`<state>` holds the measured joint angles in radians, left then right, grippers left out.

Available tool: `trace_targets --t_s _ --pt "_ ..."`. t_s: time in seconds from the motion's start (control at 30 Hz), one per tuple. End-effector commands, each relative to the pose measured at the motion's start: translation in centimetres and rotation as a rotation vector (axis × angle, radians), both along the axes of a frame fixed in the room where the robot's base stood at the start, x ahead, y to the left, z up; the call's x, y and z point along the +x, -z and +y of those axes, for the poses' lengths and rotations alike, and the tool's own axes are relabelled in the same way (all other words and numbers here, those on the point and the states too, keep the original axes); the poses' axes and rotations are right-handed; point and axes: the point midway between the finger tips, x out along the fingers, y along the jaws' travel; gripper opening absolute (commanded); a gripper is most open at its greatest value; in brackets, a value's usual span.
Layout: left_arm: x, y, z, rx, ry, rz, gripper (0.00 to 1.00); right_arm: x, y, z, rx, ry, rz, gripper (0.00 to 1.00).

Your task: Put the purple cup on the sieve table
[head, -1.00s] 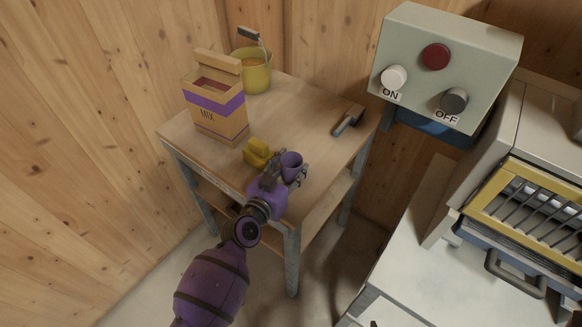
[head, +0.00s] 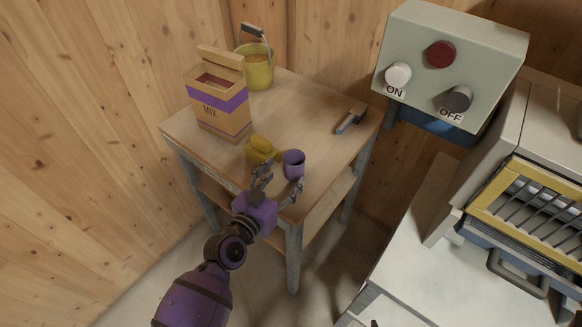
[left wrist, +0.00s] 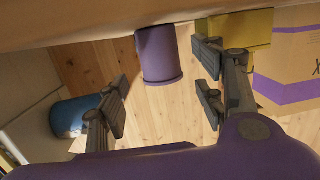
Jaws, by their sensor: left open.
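The purple cup (head: 293,164) stands upright on the wooden table (head: 300,110), near its front edge. My left gripper (head: 281,179) is open at that front edge, its fingers just short of the cup and pointing at it. In the left wrist view the cup (left wrist: 158,55) appears upside down, between and beyond the spread fingers, with a gap on both sides. I see no sieve on the wooden table. My right gripper is not in view.
A yellow object (head: 261,150) sits close left of the cup. A MIX box (head: 219,110), a yellow bucket (head: 258,72) and a brush-like tool (head: 351,118) are also on the table. A control box (head: 445,65) and a barred yellow frame (head: 484,198) stand right.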

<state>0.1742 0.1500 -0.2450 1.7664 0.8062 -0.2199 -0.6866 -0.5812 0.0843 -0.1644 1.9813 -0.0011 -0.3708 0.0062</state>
Motion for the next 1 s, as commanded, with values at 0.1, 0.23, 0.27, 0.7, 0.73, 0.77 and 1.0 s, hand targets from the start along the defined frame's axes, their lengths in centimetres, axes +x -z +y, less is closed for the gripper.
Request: trace_targets --t_s 0.1,0.23,0.27,0.7,0.73,0.77,1.0 --pt "-2.3 -0.2 1.2 0.003 0.000 0.002 0.63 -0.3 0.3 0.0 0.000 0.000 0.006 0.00" --pt "-4.0 -0.5 2.0 0.002 0.000 0.001 0.63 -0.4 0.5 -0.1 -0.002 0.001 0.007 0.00" --pt "-4.2 -0.5 2.1 0.002 0.000 0.001 0.63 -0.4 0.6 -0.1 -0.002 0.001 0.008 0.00" --pt "-5.7 -0.1 2.9 0.006 -0.008 0.018 0.63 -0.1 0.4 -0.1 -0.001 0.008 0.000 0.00" --pt "-6.2 0.6 3.2 0.009 -0.016 0.035 0.63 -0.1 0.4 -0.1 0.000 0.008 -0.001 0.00" --pt "-7.0 1.5 3.6 0.014 -0.027 0.057 0.63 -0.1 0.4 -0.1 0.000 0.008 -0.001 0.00" --pt "-20.0 12.6 10.4 0.102 -0.212 0.384 0.63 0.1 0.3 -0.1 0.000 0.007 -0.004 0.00"
